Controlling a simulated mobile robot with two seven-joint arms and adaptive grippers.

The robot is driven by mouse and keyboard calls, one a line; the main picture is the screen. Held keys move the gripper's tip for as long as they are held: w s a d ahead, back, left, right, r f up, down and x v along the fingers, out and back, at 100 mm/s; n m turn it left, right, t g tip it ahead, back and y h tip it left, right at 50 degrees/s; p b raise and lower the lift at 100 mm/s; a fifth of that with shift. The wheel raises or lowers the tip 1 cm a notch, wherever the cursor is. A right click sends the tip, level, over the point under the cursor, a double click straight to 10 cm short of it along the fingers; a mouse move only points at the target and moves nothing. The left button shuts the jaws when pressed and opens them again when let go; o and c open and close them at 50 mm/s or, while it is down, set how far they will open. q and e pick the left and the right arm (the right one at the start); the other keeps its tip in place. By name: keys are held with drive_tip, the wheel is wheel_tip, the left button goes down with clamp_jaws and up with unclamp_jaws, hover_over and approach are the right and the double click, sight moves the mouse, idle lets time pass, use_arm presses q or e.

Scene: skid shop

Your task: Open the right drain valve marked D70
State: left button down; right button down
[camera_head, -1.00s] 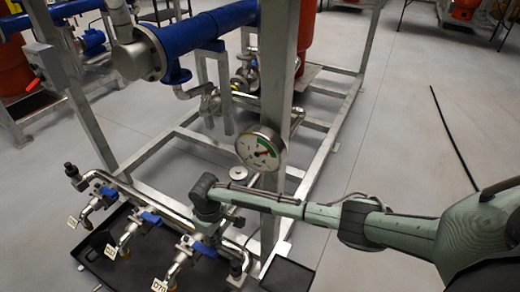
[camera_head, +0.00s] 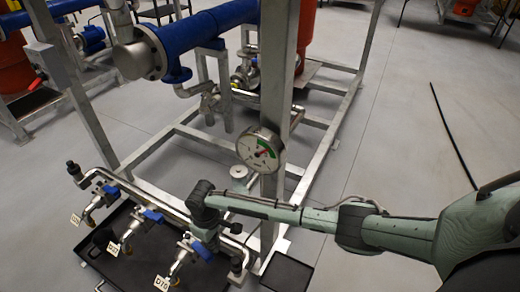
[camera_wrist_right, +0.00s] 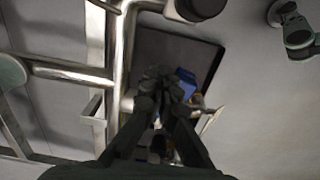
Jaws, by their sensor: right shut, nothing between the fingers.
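The right drain valve (camera_head: 182,262) is a silver fitting at the front right of the pipe manifold, with a hanging tag marked D70 (camera_head: 161,283). Its blue handle (camera_head: 202,252) shows beside my right gripper (camera_head: 207,236); the handle also shows in the right wrist view (camera_wrist_right: 187,82). My right gripper points down over the manifold, its fingers shut and empty (camera_wrist_right: 158,82), next to the blue handle. Whether they touch it I cannot tell. The arm and gripper hide part of the pipe. My left gripper is not in view.
Two similar blue-handled valves (camera_head: 110,190) (camera_head: 150,216) stand to the left on the same manifold. A black drip tray (camera_head: 105,268) lies below. A round gauge (camera_head: 259,149) on a grey post stands close behind my right arm. Open floor lies to the right.

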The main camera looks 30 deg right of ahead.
sight(202, 257)
drive_tip(key=shift+s+a+r+p, duration=0.15)
drive_tip(key=shift+s+a+p, duration=0.3)
drive_tip(key=shift+a, duration=0.5)
drive_tip(key=shift+s+a, duration=0.1)
drive_tip(key=shift+s+a+p, duration=0.3)
drive_tip(key=shift+a+p, duration=0.1)
drive_tip(key=shift+a, duration=0.65)
drive_tip(key=shift+s+a, duration=0.1)
drive_tip(key=shift+a, duration=1)
